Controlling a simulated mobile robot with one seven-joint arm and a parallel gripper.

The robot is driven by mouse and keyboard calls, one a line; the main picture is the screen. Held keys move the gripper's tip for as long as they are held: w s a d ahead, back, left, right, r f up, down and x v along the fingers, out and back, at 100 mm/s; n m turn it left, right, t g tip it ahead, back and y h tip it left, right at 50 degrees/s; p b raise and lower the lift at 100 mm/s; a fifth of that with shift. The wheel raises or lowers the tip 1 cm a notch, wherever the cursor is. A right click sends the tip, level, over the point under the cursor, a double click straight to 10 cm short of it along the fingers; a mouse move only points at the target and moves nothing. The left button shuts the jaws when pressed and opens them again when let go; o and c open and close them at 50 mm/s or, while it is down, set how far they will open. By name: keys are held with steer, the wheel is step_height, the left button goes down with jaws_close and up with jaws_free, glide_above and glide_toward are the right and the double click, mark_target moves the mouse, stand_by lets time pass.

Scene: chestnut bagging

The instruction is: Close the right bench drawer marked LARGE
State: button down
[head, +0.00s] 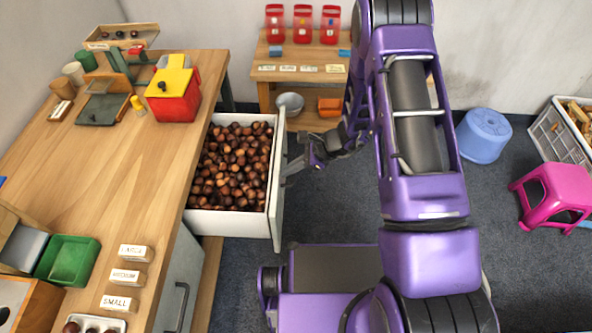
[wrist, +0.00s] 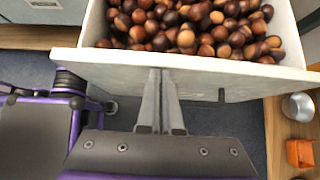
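The bench drawer (head: 230,223) is pulled out from the right side of the wooden bench and is full of large brown chestnuts. Its pale front panel (head: 279,190) faces right; no LARGE marking is visible on it. In the wrist view the front panel (wrist: 110,66) spans the picture, with chestnuts behind it. My gripper (head: 286,180) is at the outer face of the front panel. Its two grey fingers (wrist: 161,72) lie close together with nothing seen between them, tips at or very near the panel; contact is unclear. A dark part, possibly the handle (wrist: 222,95), shows right of the fingers.
The bench top (head: 120,170) carries a red and yellow box (head: 173,95), a green tray (head: 67,260) and label blocks. A low shelf (head: 262,73) with red holders and a metal bowl (head: 290,102) stands behind the drawer. A blue stool (head: 484,135) and pink stool (head: 560,195) stand right.

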steer(key=a+b, duration=0.3)
steer(key=a, duration=1.8)
steer(key=shift+w+a+b, duration=0.2)
steer(key=shift+w+b, duration=0.1)
steer(key=shift+b, duration=0.1)
